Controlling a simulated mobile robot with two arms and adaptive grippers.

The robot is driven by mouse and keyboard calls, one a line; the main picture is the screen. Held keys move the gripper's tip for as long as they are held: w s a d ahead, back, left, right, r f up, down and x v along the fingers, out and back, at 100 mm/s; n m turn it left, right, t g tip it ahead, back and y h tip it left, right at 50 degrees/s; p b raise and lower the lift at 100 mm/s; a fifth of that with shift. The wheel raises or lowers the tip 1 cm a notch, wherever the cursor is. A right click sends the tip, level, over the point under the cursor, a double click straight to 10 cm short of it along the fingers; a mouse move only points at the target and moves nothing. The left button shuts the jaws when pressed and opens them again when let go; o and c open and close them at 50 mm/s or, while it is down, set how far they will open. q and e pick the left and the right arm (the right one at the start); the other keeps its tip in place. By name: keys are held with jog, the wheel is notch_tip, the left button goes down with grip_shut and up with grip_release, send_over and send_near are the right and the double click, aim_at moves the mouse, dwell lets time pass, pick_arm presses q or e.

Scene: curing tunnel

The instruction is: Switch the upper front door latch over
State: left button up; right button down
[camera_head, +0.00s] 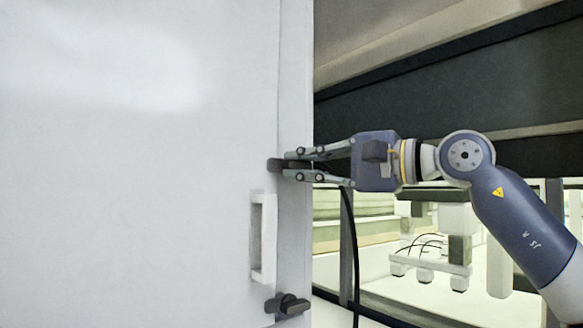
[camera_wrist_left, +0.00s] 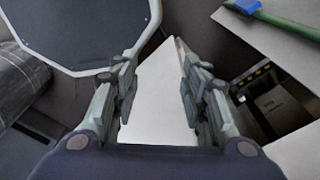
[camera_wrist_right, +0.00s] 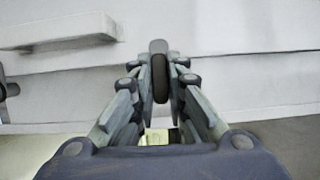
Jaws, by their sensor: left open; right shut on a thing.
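The white door (camera_head: 140,180) fills the left of the head view. Its upper latch (camera_head: 274,165) is a small dark knob at the door's right edge. My right gripper (camera_head: 290,166) reaches in from the right and is shut on this latch. In the right wrist view the dark latch (camera_wrist_right: 159,72) stands between the fingertips, its long side in line with the fingers. My left gripper (camera_wrist_left: 155,70) shows only in its own wrist view, open with nothing between its fingers. The fingers hide part of the latch in the head view.
A white handle (camera_head: 262,238) sits on the door below the upper latch. A lower dark latch (camera_head: 287,305) is beneath it. A black cable hangs by the door edge. In the left wrist view, a green-handled brush (camera_wrist_left: 270,15) lies at upper right.

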jog(key=shift+a+f+n, duration=0.1)
jog(key=shift+f+n, duration=0.05)
jog(key=shift+n, duration=0.15)
jog(key=c, duration=1.7)
grip_release()
jog(key=shift+s, duration=0.1)
pick_arm(q)
jog(key=shift+s, duration=0.15)
pick_arm(e)
jog(key=shift+o, duration=0.5)
jog(key=shift+s, duration=0.2)
